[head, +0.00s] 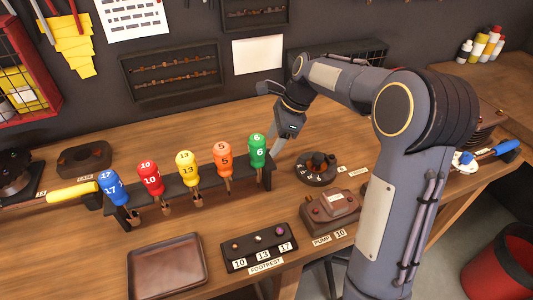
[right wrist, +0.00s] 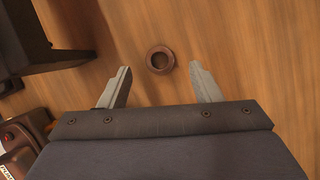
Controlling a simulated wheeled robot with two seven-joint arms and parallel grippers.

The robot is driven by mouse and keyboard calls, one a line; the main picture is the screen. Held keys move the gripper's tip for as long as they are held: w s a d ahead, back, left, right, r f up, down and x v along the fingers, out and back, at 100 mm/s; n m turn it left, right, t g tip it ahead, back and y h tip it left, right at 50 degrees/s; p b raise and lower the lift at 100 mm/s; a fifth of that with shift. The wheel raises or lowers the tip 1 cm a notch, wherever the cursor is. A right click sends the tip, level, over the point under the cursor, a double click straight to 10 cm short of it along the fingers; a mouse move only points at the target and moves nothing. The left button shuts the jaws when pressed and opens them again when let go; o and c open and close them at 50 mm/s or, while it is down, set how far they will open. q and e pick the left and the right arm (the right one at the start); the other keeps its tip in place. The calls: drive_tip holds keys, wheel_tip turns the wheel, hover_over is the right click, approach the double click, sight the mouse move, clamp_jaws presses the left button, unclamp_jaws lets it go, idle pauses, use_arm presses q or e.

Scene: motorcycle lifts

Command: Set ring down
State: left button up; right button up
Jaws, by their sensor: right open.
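A small dark brown ring (right wrist: 160,60) lies flat on the wooden bench in the right wrist view. It shows in the gap between my right gripper's two fingers (right wrist: 160,88), a little beyond their tips in the picture, and neither finger touches it. My right gripper (head: 276,146) is open and empty. In the head view it points down behind the right end of the tool rack, beside the green handle. I cannot make out the ring in the head view. My left gripper is not in view.
The dark tool rack (head: 186,191) with several coloured, numbered handles stands close to my right gripper. A round dark part (head: 317,168) and the pump (head: 331,208) lie to the right. The brown tray (head: 167,267) and the footrest holder (head: 259,247) are in front.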

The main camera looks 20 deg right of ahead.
drive_tip(key=shift+x, duration=1.5)
drive_tip(key=c, duration=1.2)
drive_tip(key=shift+o, duration=0.2)
drive_tip(key=shift+r, duration=0.15)
